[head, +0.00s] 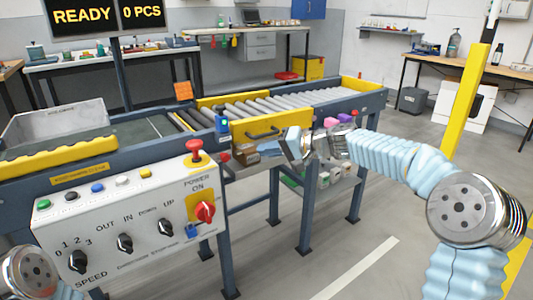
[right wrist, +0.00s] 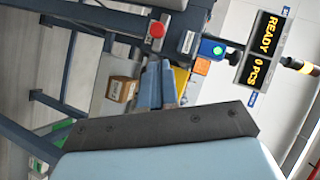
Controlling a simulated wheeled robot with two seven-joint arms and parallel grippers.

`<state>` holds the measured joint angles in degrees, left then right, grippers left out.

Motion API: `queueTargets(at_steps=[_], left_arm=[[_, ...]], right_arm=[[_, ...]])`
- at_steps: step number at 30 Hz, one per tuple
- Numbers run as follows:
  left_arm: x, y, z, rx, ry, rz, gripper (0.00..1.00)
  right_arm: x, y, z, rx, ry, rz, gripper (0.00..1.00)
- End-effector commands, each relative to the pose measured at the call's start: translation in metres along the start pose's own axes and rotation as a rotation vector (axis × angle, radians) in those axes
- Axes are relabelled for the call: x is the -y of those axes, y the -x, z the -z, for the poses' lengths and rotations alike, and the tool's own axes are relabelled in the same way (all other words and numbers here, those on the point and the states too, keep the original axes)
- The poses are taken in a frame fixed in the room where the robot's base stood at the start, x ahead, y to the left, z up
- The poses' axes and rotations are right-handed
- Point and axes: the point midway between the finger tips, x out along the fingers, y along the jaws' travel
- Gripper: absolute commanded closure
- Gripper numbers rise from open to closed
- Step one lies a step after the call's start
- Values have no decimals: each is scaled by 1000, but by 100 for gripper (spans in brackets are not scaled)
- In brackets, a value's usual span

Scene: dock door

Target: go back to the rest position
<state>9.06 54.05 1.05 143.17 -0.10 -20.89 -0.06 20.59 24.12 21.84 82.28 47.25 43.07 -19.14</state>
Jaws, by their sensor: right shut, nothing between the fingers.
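My right arm reaches in from the right in the head view. Its gripper (head: 292,142) is in front of the yellow panel on the conveyor's side. In the right wrist view the two blue fingers (right wrist: 158,84) are together with nothing between them. A small brown box (right wrist: 122,89) shows beyond them, apart from the fingertips. Of my left arm only a rounded link shows at the bottom left corner of the head view; its gripper is out of view.
A control box (head: 130,215) with knobs, buttons and a red switch stands at the front left. Behind it runs the roller conveyor (head: 290,100). A yellow post (head: 466,100) stands at the right. The floor (head: 400,215) right of the conveyor is clear. The sign (head: 105,15) reads READY, 0 PCS.

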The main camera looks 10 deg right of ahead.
Motion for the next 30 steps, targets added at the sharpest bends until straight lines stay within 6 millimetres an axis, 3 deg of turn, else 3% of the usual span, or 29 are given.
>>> queueTargets(at_steps=[11,14,16,20,23,27,30], left_arm=[[0,0,0,0,1,0,100],[0,0,0,0,1,0,100],[0,0,0,0,1,0,100],[0,0,0,0,1,0,100],[0,0,0,0,1,0,100],[0,0,0,0,1,0,100],[0,0,0,0,1,0,100]], right_arm=[[-8,-4,-3,5,-7,-14,100],[-39,-19,-17,23,-36,-74,100],[-78,-36,-37,44,-65,-150,100],[-168,-65,-97,103,-109,-333,100],[-234,-76,-155,159,-116,-472,100],[-313,-73,-252,258,-87,-640,100],[-354,-58,-324,337,-43,-726,100]])
